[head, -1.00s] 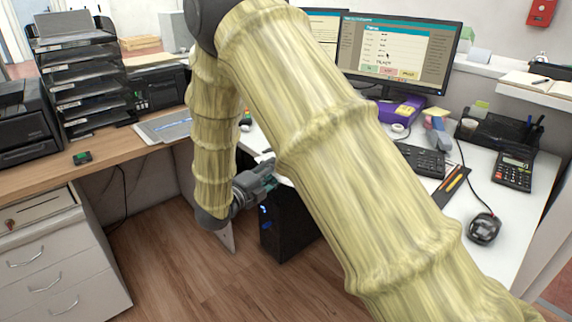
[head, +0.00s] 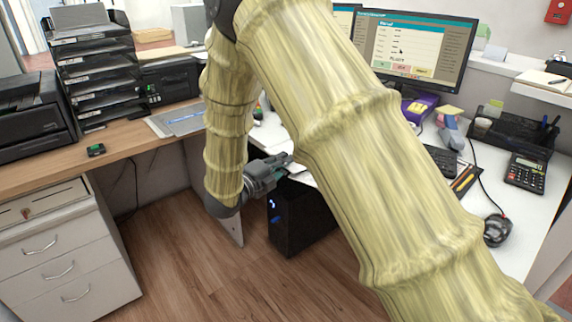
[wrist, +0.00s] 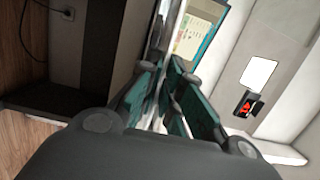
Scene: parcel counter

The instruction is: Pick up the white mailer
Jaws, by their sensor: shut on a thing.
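My gripper (head: 284,167) is at the front edge of the white desk, above the black computer tower, partly hidden by my arm in the head view. In the wrist view my gripper (wrist: 170,80) has its teal-padded fingers closed on a thin, pale, flat thing seen edge-on. This looks like the white mailer (wrist: 155,48); it runs up and away from between the fingers. Most of the mailer is hidden by the fingers and by my arm, so its full outline and whether it touches the desk cannot be told.
The black computer tower (head: 300,222) stands on the floor below my gripper. A monitor (head: 415,48), keyboard (head: 440,160), mouse (head: 497,230) and calculator (head: 526,172) are on the desk. Letter trays (head: 95,75) and a drawer unit (head: 60,250) are at left. Floor in front is clear.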

